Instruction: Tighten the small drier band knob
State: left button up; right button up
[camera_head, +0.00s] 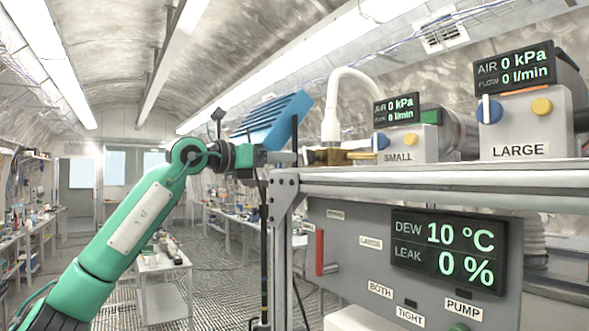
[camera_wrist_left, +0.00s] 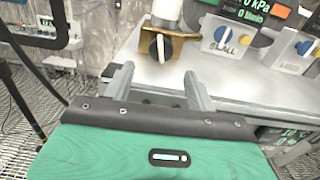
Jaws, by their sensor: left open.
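A small round knob (camera_wrist_left: 157,47), dark and white, sits on a brass fitting (camera_wrist_left: 172,40) at the foot of a white upright column in the left wrist view. I take it for the small drier band knob. In the head view the brass fitting (camera_head: 345,155) lies at the left end of the steel shelf, below a white curved hose; the knob is not clear there. My left gripper (camera_head: 288,157) is at the shelf's left end, just left of the fitting. In the left wrist view its fingers (camera_wrist_left: 158,88) are apart and empty, short of the knob. My right gripper is not in view.
The box labelled SMALL (camera_head: 405,143) with a blue knob, and the box labelled LARGE (camera_head: 520,122), stand to the right on the shelf (camera_head: 450,176). A panel (camera_head: 350,260) with a red handle hangs below. A blue ribbed object (camera_head: 275,120) is behind my left gripper.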

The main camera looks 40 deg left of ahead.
pick_arm(q)
jog(key=b+v, duration=0.1)
jog(key=v, duration=0.6)
jog(key=shift+b, duration=0.35)
jog(key=shift+s, duration=0.1)
